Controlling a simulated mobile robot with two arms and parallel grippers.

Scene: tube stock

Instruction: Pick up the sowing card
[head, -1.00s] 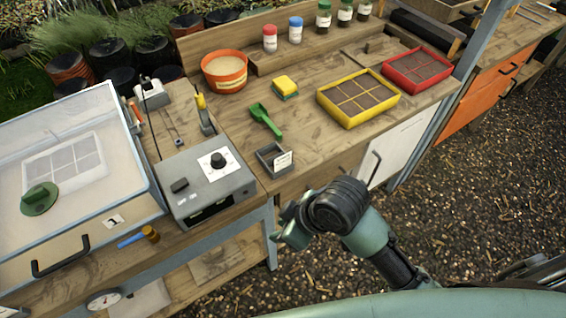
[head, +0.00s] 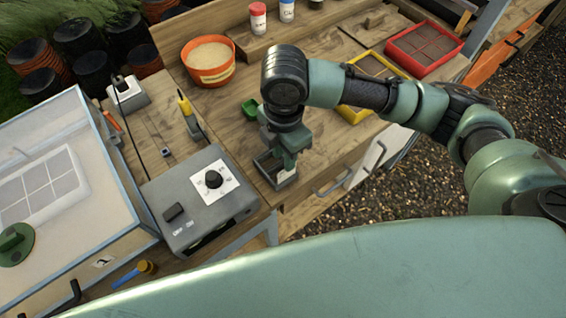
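The small dark card holder (head: 267,163) stands at the front edge of the wooden bench, right of the grey control box. A sliver of the white sowing card (head: 285,176) shows at the holder's front right side; the rest is hidden behind my gripper. My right gripper (head: 284,164) points down right over the holder and card. Its fingertips overlap the card in the picture, and I cannot tell whether they touch it or are open or shut. My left gripper is out of view.
The grey control box (head: 190,208) sits close left of the holder. A green scoop (head: 250,108) lies behind, partly hidden by my arm. A yellow tray (head: 350,112), red tray (head: 424,50) and orange pot (head: 208,64) stand further back.

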